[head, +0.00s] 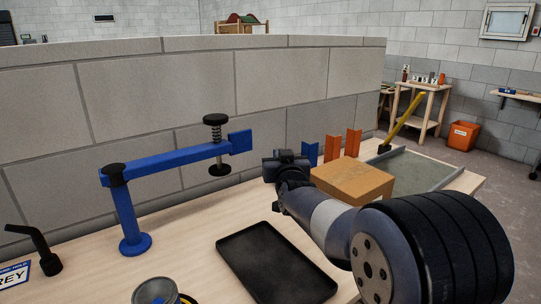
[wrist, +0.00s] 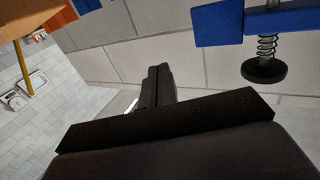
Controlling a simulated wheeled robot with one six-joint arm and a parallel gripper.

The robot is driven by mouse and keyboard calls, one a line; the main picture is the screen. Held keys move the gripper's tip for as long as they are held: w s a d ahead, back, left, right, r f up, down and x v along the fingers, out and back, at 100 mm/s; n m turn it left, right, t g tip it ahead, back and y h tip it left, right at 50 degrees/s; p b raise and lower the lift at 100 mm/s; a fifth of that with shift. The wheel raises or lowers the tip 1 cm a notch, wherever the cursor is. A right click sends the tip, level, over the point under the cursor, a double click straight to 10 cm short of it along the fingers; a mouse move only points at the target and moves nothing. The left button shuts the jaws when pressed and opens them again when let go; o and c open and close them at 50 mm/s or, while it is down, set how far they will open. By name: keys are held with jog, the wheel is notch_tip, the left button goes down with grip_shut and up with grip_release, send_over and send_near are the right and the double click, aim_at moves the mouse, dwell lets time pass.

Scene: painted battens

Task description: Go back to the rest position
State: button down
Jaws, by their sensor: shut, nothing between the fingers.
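My gripper (head: 285,163) is held above the wooden bench, at the middle of the head view, with the arm reaching in from the lower right. In the wrist view my gripper's fingers (wrist: 160,78) are together with nothing between them. A grey block wall (wrist: 165,35) lies beyond them. The blue clamp stand (head: 128,215) stands left of my gripper, and its arm ends in a black spring plunger (head: 216,145). The plunger also shows at the upper right of the wrist view (wrist: 266,62), apart from my fingers.
A black tray (head: 270,262) lies on the bench (head: 190,235) below my gripper. A cardboard box (head: 352,180), orange and blue battens (head: 353,142) and a grey tray (head: 412,172) are to the right. A black angled tool (head: 45,255) stands far left.

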jog(key=shift+s+d, duration=0.5)
jog(key=shift+s, duration=0.4)
jog(key=shift+w, duration=0.1)
jog(key=w+a+p, duration=0.3)
jog(key=w+a, duration=0.3)
jog(key=w, duration=0.5)
jog(key=shift+a+p, duration=0.3)
jog(key=shift+p, duration=0.05)
